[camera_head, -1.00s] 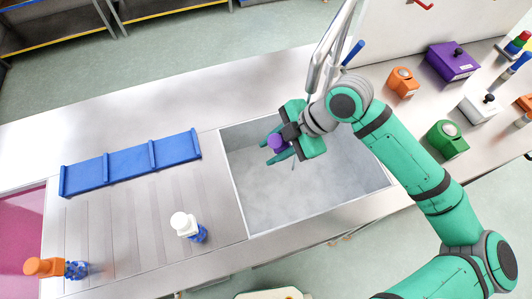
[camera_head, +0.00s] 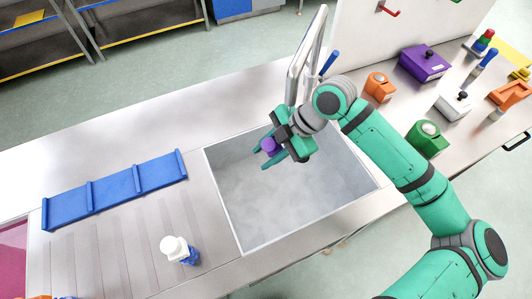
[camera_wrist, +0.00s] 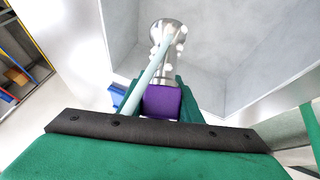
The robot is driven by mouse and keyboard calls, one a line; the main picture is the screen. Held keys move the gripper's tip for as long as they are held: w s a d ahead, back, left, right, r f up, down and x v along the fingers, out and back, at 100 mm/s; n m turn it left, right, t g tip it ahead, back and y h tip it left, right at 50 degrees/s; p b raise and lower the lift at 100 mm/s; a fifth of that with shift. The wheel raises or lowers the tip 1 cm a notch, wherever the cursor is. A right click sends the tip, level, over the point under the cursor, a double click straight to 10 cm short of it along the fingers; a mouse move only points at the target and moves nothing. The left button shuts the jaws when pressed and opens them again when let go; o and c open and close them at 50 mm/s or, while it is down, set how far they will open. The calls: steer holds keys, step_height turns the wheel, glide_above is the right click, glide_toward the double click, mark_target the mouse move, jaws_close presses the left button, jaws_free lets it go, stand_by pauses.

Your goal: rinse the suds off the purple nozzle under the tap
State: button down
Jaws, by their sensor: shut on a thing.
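My gripper (camera_head: 277,153) is shut on the purple nozzle (camera_head: 269,146), over the sink (camera_head: 240,213) near its back edge. In the wrist view the purple nozzle (camera_wrist: 161,102) sits between my green fingers. Beyond its purple part shows a grey shape with a round shiny end and several white blobs of suds (camera_wrist: 180,47). A pale, thin streak (camera_wrist: 147,75) crosses beside it; I cannot tell whether it is water. The metal tap (camera_head: 305,60) stands behind the sink, its bent pipe close to my wrist.
The sink's front part is free.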

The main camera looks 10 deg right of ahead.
steer(key=shift+s+d, duration=0.15)
steer(key=shift+d, duration=0.1)
steer(key=shift+s+d, duration=0.2)
steer(key=shift+s, duration=0.05)
steer(key=shift+s, duration=0.1)
stand_by(0.3)
steer(key=s+a, duration=0.5)
steer(key=shift+s+a, duration=0.25)
steer(key=shift+a, duration=0.05)
stand_by(0.6)
stand_by(0.6)
stand_by(0.4)
